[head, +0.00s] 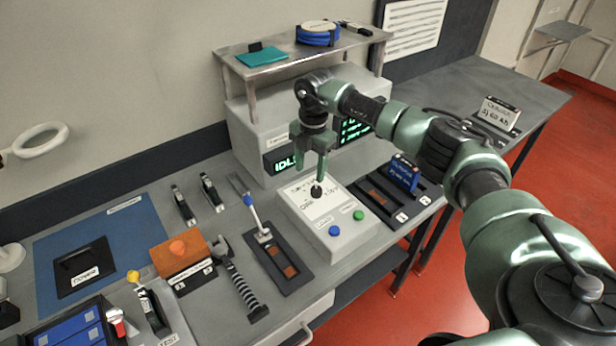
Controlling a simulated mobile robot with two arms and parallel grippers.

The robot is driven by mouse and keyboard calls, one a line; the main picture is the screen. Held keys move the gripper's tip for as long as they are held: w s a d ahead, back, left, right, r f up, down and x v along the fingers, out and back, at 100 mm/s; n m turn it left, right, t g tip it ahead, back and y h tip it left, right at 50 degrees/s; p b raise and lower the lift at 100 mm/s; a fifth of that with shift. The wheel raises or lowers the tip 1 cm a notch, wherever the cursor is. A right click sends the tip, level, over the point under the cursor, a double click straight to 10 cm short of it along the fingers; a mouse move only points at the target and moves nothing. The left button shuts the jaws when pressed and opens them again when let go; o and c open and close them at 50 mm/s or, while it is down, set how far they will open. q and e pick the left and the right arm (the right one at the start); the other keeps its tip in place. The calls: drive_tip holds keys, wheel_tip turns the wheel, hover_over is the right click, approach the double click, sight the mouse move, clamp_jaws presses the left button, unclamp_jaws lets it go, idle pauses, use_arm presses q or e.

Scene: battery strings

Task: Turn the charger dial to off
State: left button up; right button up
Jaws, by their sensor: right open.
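The charger box (345,236) is a pale grey box on the bench with a white dial plate on top. Its small black dial (316,191) stands on that plate, with printed labels around it that are too small to read well. My right gripper (319,178) points down right over the dial, open, with its fingertips at or just above the knob. I cannot tell whether they touch it, and part of the dial is hidden. A blue button (335,231) and a green button (358,215) sit at the box's front. My left gripper is not in view.
A display unit (254,142) reading IDLE stands behind the charger under a shelf (283,66). A slotted tray with a lever (284,266) lies left of the charger. A dark rack with a blue battery (405,172) stands right.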

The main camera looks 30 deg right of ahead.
sight(317, 189)
drive_tip(key=shift+s+d+r, duration=0.1)
drive_tip(key=shift+d+r, duration=0.15)
drive_tip(key=shift+d, duration=0.55)
drive_tip(key=shift+s+f, duration=0.1)
drive_tip(key=shift+s, duration=0.2)
drive_tip(key=f+p, duration=0.1)
drive_tip(key=s+f+p, duration=0.1)
drive_tip(key=f, duration=0.1)
drive_tip(key=shift+a+f, duration=0.1)
drive_tip(key=shift+f, duration=0.15)
drive_tip(key=shift+w+f, duration=0.2)
drive_tip(key=shift+f, duration=0.45)
drive_tip(key=shift+w+f, duration=0.15)
drive_tip(key=shift+f, duration=0.45)
drive_tip(key=shift+f+p, duration=0.3)
drive_tip(key=shift+s+f, duration=0.1)
clamp_jaws()
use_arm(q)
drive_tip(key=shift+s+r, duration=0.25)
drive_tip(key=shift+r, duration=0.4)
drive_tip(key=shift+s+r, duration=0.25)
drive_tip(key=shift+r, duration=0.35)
